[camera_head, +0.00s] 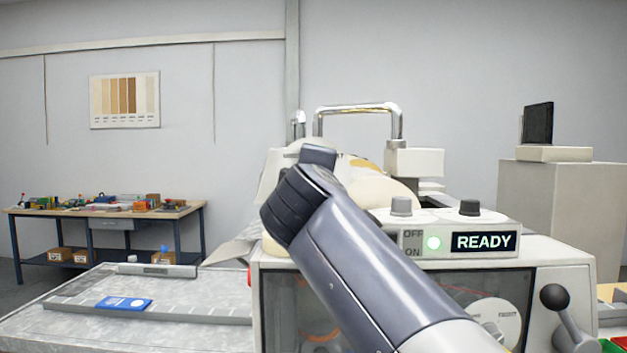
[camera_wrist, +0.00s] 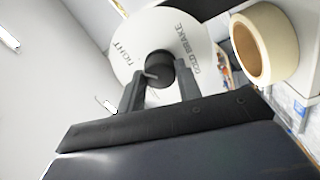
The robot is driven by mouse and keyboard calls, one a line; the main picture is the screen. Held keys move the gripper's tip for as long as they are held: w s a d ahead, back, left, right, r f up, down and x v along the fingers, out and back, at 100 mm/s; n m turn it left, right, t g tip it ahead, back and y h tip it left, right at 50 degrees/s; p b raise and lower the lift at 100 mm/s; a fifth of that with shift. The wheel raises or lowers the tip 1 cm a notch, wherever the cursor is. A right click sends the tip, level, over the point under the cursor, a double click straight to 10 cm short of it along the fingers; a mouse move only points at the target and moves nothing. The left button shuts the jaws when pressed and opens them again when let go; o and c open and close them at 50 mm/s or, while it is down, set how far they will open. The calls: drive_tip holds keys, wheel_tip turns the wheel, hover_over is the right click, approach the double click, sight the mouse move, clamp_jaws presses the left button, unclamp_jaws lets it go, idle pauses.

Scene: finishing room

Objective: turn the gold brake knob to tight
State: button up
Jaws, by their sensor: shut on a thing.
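The gold brake knob (camera_wrist: 160,66) is a small dark round knob in the wrist view. It sits at the middle of a white disc (camera_wrist: 128,72) printed with "GOLD BRAKE" on the right and a word at the left that seems to read "TIGHT". A light pointer mark on the knob points toward the lower left of the picture, below that word. My gripper (camera_wrist: 160,78) has one finger on each side of the knob and is shut on it. In the head view my arm hides the gripper and the knob.
A cream roll (camera_wrist: 258,44) stands close to the right of the disc. In the head view the machine has a lit "READY" panel (camera_head: 484,242), two top knobs, a chrome rail (camera_head: 357,108) and a black-balled lever (camera_head: 555,297). A workbench (camera_head: 105,211) stands at the far left.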

drive_tip(key=o, duration=1)
drive_tip(key=s, duration=0.3)
drive_tip(key=s+b, duration=0.1)
drive_tip(key=s, duration=0.3)
drive_tip(key=s+b, duration=0.1)
drive_tip(key=s, duration=0.2)
drive_tip(key=shift+s+a+f, duration=0.15)
drive_tip(key=shift+s+f, duration=0.1)
drive_tip(key=shift+s, duration=0.15)
drive_tip(key=shift+w, duration=0.15)
drive_tip(key=w, duration=0.3)
drive_tip(key=w+p, duration=0.1)
drive_tip(key=w, duration=0.3)
drive_tip(key=w+p, duration=0.1)
drive_tip(key=w, duration=0.2)
drive_tip(key=shift+w+d+r, duration=0.2)
drive_tip(key=shift+w+r, duration=0.05)
